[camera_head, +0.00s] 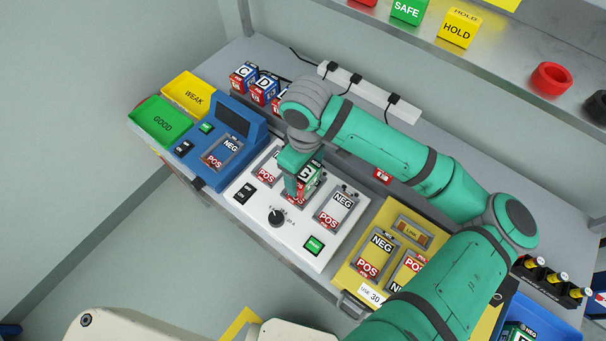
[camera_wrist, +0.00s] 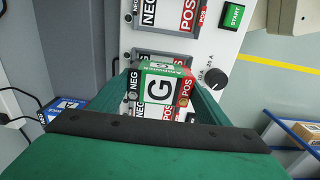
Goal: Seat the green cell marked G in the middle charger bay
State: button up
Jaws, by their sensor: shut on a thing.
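The green cell marked G (camera_head: 309,174) is in my gripper (camera_head: 303,172), over the middle bay of the white charger (camera_head: 260,222). In the wrist view the cell (camera_wrist: 160,88) sits between the two green fingers, its NEG end left and POS end right. The middle bay's rim (camera_wrist: 165,56) shows just beyond the cell; the rest of the bay is mostly hidden. I cannot tell how far the cell is above the bay floor. The right bay (camera_head: 337,207) looks empty, with NEG at the top and POS below. The left bay (camera_head: 266,172) is partly hidden by my gripper.
A blue tester (camera_head: 222,150) and green GOOD (camera_head: 160,122) and yellow WEAK (camera_head: 190,94) trays are left. A yellow two-bay unit (camera_head: 390,225) is right of the charger. Several lettered cells (camera_head: 243,76) and a power strip (camera_head: 372,90) stand behind. A shelf (camera_head: 480,65) runs above.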

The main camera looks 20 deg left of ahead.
aim_at(304, 180)
notch_tip(304, 180, down, 2)
jog(key=shift+w+f, duration=0.1)
jog(key=shift+f, duration=0.1)
jog(key=shift+a+f, duration=0.15)
jog(key=shift+f, duration=0.2)
jog(key=shift+d+f, duration=0.1)
jog(key=shift+d, duration=0.1)
jog(key=o, duration=1.5)
jog(key=shift+s, duration=0.2)
jog(key=shift+o, duration=0.2)
jog(key=shift+a, duration=0.1)
